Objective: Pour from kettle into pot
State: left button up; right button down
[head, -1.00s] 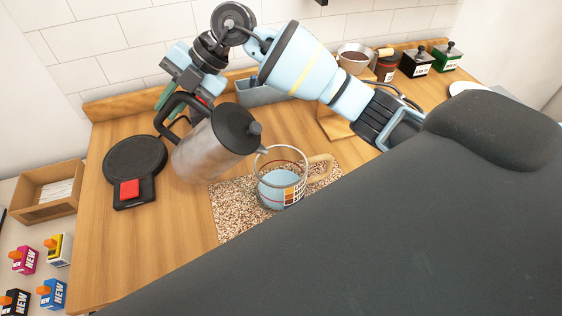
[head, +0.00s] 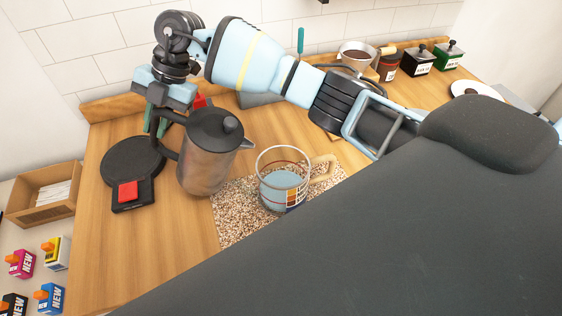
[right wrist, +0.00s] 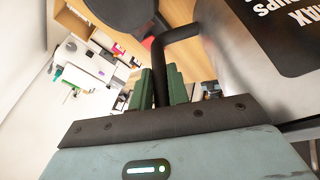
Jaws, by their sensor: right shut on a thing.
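The kettle (head: 207,163), a steel body with black lid and handle, is about upright at the left edge of the speckled mat (head: 235,215), its spout pointing right. I cannot tell whether its bottom touches the counter. My right gripper (head: 156,121) is shut on the kettle's handle; the right wrist view shows its green fingers (right wrist: 160,88) on either side of the black handle (right wrist: 161,65). The pot (head: 283,180), clear glass with a wooden-looking handle at right, stands on the mat just right of the spout. It holds light blue liquid. My left gripper is not visible.
A black kettle base (head: 132,168) with a red switch lies left of the kettle. A cardboard box (head: 42,195) stands farther left. Canisters (head: 418,60) and a bowl (head: 356,55) line the back right. My dark body hides the front right.

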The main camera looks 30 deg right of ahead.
aim_at(151, 138)
jog(key=shift+w+a+f+g+h+b, duration=0.3)
jog(key=shift+w+a+f+g+h, duration=0.15)
jog(key=shift+f, duration=0.1)
jog(key=shift+m+g+h, duration=0.4)
jog(key=shift+g+h, duration=0.35)
jog(key=shift+h, duration=0.2)
jog(key=f+b, duration=0.1)
jog(key=w+a+f+b, duration=0.1)
jog(key=f+b, duration=0.1)
jog(key=shift+w+a+f, duration=0.15)
jog(key=shift+f, duration=0.25)
jog(key=shift+w+a+f+g+b, duration=0.15)
jog(key=shift+f+g+b, duration=0.15)
jog(key=shift+b, duration=0.3)
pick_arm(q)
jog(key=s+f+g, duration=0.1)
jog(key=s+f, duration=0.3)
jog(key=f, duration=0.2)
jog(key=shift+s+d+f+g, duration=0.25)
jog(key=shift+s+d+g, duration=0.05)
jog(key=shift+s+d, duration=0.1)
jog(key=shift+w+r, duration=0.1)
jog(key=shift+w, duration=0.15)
pick_arm(e)
jog(key=shift+r, duration=0.1)
